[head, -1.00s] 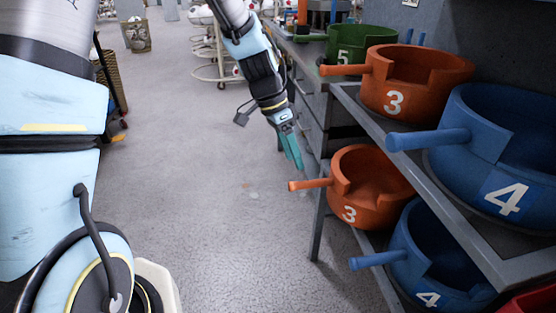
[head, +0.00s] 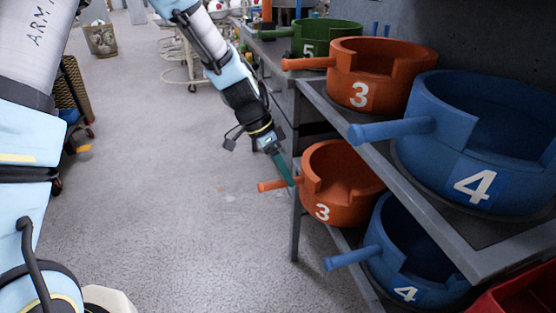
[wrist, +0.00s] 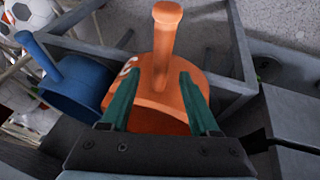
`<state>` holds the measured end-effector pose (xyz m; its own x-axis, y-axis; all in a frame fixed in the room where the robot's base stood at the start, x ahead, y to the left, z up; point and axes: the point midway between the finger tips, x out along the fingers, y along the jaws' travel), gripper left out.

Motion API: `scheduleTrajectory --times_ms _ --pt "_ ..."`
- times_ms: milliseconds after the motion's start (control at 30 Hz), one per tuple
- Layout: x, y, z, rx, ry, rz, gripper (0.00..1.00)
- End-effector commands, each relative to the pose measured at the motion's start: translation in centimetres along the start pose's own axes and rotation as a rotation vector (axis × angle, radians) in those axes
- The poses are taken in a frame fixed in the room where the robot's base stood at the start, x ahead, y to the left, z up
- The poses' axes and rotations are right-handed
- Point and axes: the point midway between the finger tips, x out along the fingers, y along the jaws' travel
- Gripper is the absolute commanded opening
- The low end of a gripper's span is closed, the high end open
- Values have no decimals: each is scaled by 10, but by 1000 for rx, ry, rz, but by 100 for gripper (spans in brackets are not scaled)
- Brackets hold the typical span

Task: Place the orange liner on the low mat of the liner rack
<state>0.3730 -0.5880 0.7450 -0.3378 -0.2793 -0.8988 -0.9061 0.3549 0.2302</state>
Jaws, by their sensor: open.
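An orange liner marked 3 (head: 343,205) sits upright on the lower level of the rack, its handle pointing left. The mat under it is hidden. Another orange liner marked 3 (head: 385,85) stands on the upper level. My gripper (head: 288,180) is at the lower orange liner's handle. In the wrist view my gripper (wrist: 159,74) is open, with its two teal fingers on either side of the base of the orange handle (wrist: 165,35). Whether they touch the handle cannot be told.
A blue liner marked 4 (head: 478,145) stands on the upper level, and another blue liner (head: 405,255) on the lower level. A green liner (head: 325,38) is at the back. The rack's grey upper shelf edge (head: 405,185) overhangs.

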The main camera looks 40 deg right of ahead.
Motion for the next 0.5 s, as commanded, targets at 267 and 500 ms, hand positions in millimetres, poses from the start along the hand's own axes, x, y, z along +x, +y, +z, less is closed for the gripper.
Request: scheduleTrajectory --times_ms 267,500 --pt "47 0 0 -1 -2 2 62" --pt "66 0 0 -1 -1 -1 62"
